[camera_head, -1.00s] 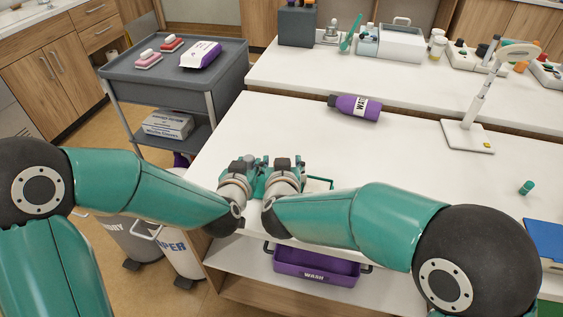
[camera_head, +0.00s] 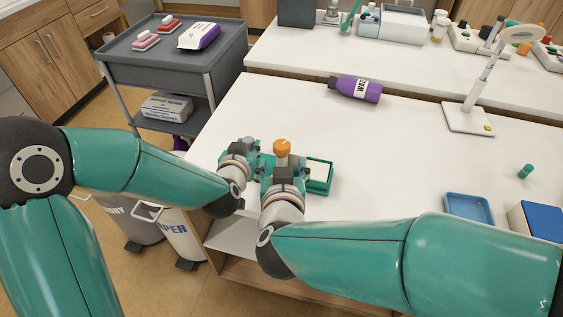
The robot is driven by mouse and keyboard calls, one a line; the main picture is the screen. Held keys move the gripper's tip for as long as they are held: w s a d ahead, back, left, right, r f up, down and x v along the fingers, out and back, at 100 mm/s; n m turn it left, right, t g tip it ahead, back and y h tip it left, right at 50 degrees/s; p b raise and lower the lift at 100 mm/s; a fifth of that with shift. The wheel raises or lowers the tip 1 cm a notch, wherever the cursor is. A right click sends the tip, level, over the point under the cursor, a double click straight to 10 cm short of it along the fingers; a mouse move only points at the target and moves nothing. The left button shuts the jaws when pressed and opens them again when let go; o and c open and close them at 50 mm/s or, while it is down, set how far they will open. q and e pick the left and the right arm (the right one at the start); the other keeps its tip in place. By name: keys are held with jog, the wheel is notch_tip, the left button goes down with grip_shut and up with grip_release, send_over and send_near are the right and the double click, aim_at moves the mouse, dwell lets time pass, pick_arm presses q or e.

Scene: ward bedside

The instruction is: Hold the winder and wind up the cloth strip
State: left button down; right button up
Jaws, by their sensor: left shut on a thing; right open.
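The winder is a green frame (camera_head: 324,187) near the front left edge of the white table, with a pale inner area that may be the cloth strip. An orange knob (camera_head: 282,146) on a pale stem stands just beyond my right gripper and appears to belong to it. My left gripper (camera_head: 256,160) is shut on a green part of the winder at its left side. My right gripper (camera_head: 283,172) is open, close in front of the orange knob. Whether it touches the knob I cannot tell. My grippers and wrists hide much of the winder.
A purple bottle (camera_head: 355,89) lies on the table behind. A magnifier lamp (camera_head: 468,117), a small green cap (camera_head: 525,171) and a blue tray (camera_head: 468,208) are to the right. A grey trolley (camera_head: 165,62) stands to the left. The table's middle is clear.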

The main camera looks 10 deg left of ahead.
aim_at(281, 144)
jog(key=shift+w+d+n+g+y, duration=1.1)
jog(key=shift+d+n+y, duration=0.8)
jog(key=shift+n+y, duration=0.35)
jog(key=x, duration=1.1)
jog(key=shift+w+a+f, duration=0.1)
jog(key=shift+w+a, duration=0.1)
jog(key=shift+a, duration=0.1)
jog(key=shift+c, duration=0.3)
jog(key=c, duration=1.1)
jog(key=shift+a+m+t, duration=0.1)
jog(key=shift+m+t, duration=0.2)
jog(key=shift+m, duration=0.15)
